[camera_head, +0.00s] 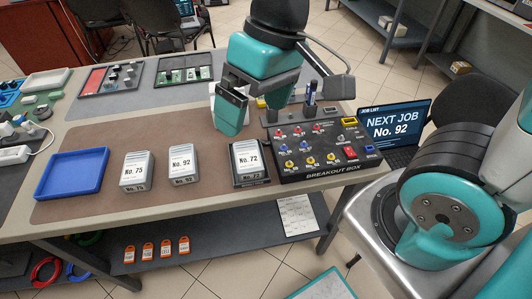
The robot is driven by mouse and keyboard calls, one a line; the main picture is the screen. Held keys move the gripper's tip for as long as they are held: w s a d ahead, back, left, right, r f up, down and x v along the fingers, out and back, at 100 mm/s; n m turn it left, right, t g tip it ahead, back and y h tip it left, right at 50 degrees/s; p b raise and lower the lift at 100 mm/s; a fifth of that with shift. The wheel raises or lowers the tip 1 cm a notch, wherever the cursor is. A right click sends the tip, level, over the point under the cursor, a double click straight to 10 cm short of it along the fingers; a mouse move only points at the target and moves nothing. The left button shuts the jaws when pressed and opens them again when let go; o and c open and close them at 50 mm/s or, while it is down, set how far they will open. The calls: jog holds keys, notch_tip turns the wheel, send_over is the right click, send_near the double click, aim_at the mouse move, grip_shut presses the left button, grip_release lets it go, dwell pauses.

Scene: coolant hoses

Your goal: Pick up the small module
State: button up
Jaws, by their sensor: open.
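Three small pale grey modules with white labels stand in a row on the brown mat (85,203) in the head view. The module No. 75 (136,172) is on the left, the module No. 92 (184,167) is in the middle, and the module No. 72 (248,162) sits in a dark holder on the right. My gripper (231,115) is open and empty above and behind the module No. 72, apart from it. The laptop screen (394,125) reads "NEXT JOB No. 92".
A blue tray (40,194) lies left of the modules. The black breakout box (318,172) with knobs and plugs stands close to the right of No. 72. Trays of parts lie at the back.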

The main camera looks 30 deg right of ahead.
jog(key=w+d+f+m+h+b, duration=0.25)
jog(key=w+f+m, duration=0.65)
jog(key=w, duration=0.5)
jog(key=n, duration=0.1)
send_over(248, 155)
jog(key=shift+h, duration=0.35)
jog(key=f, duration=0.8)
jog(key=w+f, duration=0.1)
jog(key=f, duration=0.3)
jog(key=shift+a+f, duration=0.2)
jog(key=shift+a, duration=0.1)
jog(key=shift+s+d+f+p, duration=0.1)
jog(key=shift+s+f+p, duration=0.1)
jog(key=shift+f, duration=0.85)
jog(key=shift+s+d+f+p, duration=0.1)
jog(key=shift+f+p, duration=0.15)
jog(key=shift+f, duration=0.75)
jog(key=shift+s+d+f+p, duration=0.1)
jog(key=shift+f+p, duration=0.1)
jog(key=shift+f, duration=0.85)
jog(key=shift+c, duration=0.2)
jog(key=c, duration=1.1)
jog(key=shift+r, duration=0.1)
jog(key=shift+c, duration=0.4)
jog(key=shift+r, duration=0.1)
